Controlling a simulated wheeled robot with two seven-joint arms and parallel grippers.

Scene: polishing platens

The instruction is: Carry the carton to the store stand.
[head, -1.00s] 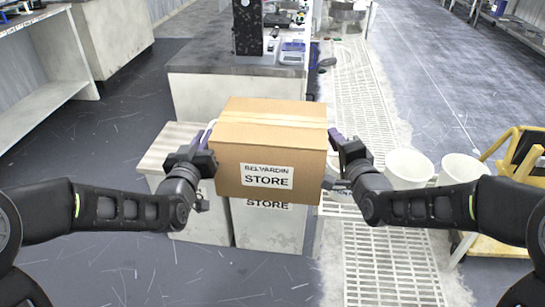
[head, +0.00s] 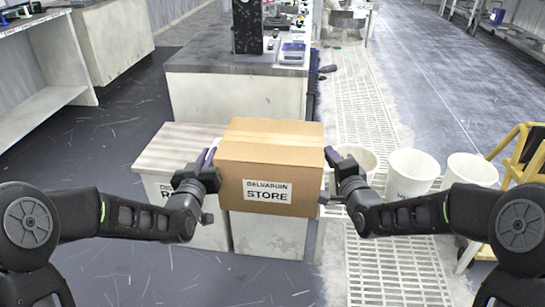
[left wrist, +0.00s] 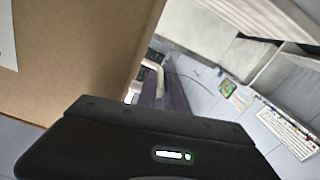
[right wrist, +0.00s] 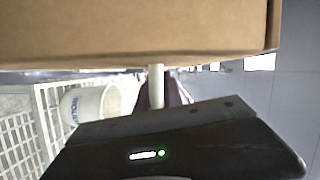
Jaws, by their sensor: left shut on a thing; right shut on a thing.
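The brown carton (head: 268,155), with a white label reading STORE, is level between my two grippers in the head view. My left gripper (head: 210,163) is shut on a pale handle at its left side, which shows in the left wrist view (left wrist: 150,72). My right gripper (head: 338,165) is shut on the handle at its right side, seen in the right wrist view (right wrist: 156,85). A pale stand (head: 268,238) is directly below and behind the carton, which hides its top and label. I cannot tell whether the carton touches it.
A second pale stand (head: 175,150) with a partly hidden label adjoins on the left. A grey-topped counter (head: 205,57) stands behind. White bins (head: 412,172) and a yellow cart (head: 522,160) are to the right, beside floor grating (head: 385,265). The floor at left is clear.

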